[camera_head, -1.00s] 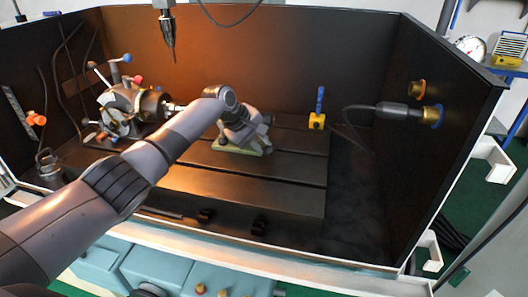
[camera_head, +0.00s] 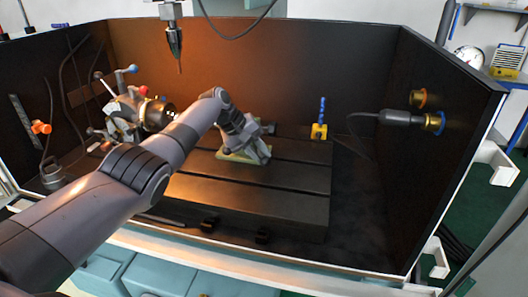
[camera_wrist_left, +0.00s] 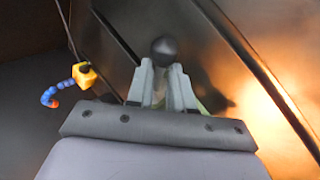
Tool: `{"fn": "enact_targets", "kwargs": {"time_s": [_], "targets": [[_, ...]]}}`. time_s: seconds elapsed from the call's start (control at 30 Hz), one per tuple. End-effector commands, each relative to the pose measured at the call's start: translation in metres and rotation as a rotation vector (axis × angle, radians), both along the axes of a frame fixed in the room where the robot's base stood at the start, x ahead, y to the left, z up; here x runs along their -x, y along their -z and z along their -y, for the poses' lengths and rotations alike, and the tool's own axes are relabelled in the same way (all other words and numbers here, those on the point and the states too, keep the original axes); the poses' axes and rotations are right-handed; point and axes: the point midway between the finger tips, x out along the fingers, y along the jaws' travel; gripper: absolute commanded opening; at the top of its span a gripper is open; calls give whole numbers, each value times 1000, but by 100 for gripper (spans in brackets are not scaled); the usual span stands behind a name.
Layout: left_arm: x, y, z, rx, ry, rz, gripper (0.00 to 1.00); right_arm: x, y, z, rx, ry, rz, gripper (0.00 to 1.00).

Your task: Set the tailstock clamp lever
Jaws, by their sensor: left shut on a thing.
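The tailstock (camera_head: 236,153) sits on its pale green base on the dark slotted table, mostly hidden behind my left gripper (camera_head: 256,137). In the left wrist view, a lever with a black ball knob (camera_wrist_left: 163,49) stands between the two grey fingers of my left gripper (camera_wrist_left: 162,84). The fingers are shut on the lever, just below the knob. The rest of the lever and the tailstock body are largely hidden by the gripper in that view. My right gripper is not in view.
The indexing chuck (camera_head: 140,112) stands at the left of the table. A spindle tool (camera_head: 174,42) hangs above. A yellow block with a blue hose (camera_head: 320,130) is at the table's right rear, and it also shows in the left wrist view (camera_wrist_left: 84,75). The table's front right is clear.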

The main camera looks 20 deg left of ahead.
Motion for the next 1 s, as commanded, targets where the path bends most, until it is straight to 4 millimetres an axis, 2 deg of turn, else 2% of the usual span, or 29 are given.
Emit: {"fn": "enact_targets", "kwargs": {"time_s": [0.03, 0.3, 0.33, 0.37, 0.77, 1.0], "targets": [[4, 6, 2, 1, 10, -20, 0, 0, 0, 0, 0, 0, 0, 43], [5, 6, 1, 0, 9, -21, 0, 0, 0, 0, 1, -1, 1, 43], [5, 6, 1, 0, 9, -21, 24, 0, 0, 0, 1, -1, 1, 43], [4, 6, 1, 0, 8, -22, 33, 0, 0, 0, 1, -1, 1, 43], [3, 2, 0, -1, 4, -12, 33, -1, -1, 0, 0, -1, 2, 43], [6, -11, -7, 0, 3, -10, 33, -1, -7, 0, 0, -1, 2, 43]]}}
